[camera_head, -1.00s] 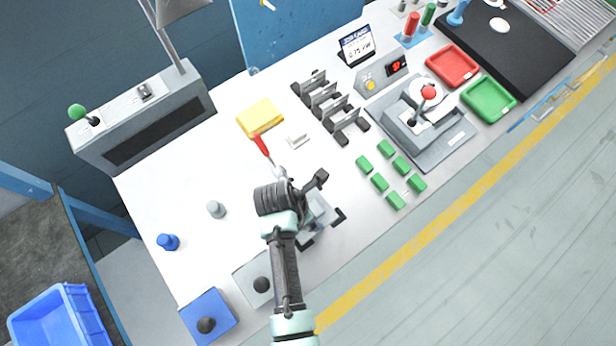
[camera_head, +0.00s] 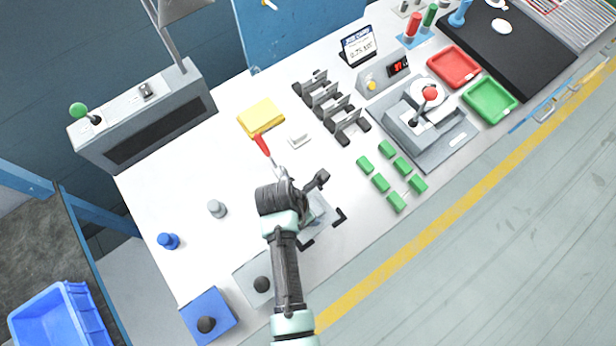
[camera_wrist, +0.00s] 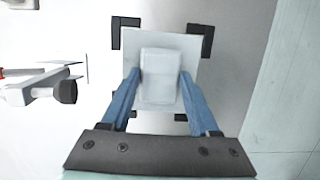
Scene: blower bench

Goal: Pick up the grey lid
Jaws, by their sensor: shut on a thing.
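My gripper (camera_wrist: 160,88) is shut on a pale grey block (camera_wrist: 160,62), with its blue fingers on either side. The block is over a pale square plate (camera_wrist: 188,42) between black corner brackets. I cannot tell whether block and plate are one piece, or whether they are raised. In the head view my wrist covers most of this spot, and part of the plate (camera_head: 318,206) shows beside it. A flat light grey square with a black knob (camera_head: 262,284), which looks like the grey lid, lies at the bench's front edge, apart from my gripper.
A blue square with a black knob (camera_head: 207,316) lies beside the grey one. A red-handled tool or clamp (camera_head: 262,145) is just beyond my wrist. Several green blocks (camera_head: 380,183) lie to the right. The white bench is clear around the grey peg (camera_head: 217,209) and blue peg (camera_head: 168,241).

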